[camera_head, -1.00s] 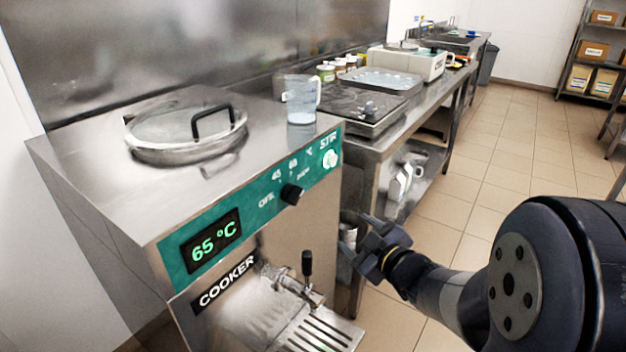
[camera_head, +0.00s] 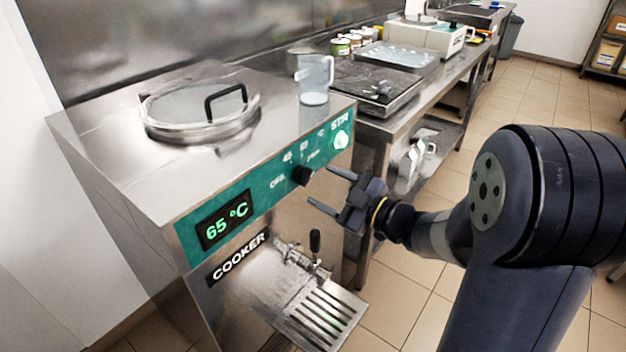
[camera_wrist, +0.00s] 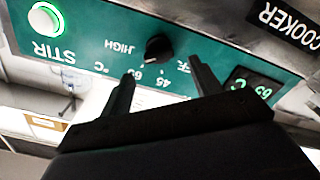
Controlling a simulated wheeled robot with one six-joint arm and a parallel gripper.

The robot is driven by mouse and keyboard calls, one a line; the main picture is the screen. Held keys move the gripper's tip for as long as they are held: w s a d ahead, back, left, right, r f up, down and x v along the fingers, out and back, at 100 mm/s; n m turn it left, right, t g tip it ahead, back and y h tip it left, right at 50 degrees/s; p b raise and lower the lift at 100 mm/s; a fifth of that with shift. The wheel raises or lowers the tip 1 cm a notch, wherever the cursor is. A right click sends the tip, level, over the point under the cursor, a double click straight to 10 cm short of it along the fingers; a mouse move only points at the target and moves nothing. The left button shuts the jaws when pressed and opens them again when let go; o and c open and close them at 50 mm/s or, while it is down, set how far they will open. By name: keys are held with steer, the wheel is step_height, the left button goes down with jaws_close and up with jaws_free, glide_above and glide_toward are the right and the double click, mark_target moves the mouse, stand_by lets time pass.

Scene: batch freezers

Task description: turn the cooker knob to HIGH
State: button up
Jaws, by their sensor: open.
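The cooker knob (camera_head: 302,175) is a small black dial on the cooker's green panel, with marks from OFF through 45 and 65 to HIGH. It also shows in the wrist view (camera_wrist: 158,48), upside down, where a small pale mark on it faces the 65 label. HIGH (camera_wrist: 119,46) is printed left of the knob there. The display (camera_head: 226,220) reads 65 °C. My gripper (camera_head: 320,186) is open and empty, in front of the knob and slightly right of it in the head view. In the wrist view its fingers (camera_wrist: 160,70) point at the panel on either side below the knob, apparently not touching it.
The lit STIR button (camera_head: 341,140) is right of the knob. A tap with a black lever (camera_head: 315,242) and a drip tray (camera_head: 325,317) project below. A glass lid (camera_head: 200,108) and a jug (camera_head: 314,82) are on top. Tiled floor is open at right.

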mark_target(309, 178)
steer(key=shift+x, duration=2.15)
steer(key=c, duration=1)
steer(key=shift+w+r+m+p, duration=0.1)
steer(key=shift+r+m+p, duration=0.15)
steer(key=shift+m+p, duration=0.7)
steer(key=shift+f+m+p, duration=0.15)
steer(key=shift+m+p, duration=0.55)
steer(key=shift+m, duration=0.45)
steer(key=o, duration=1)
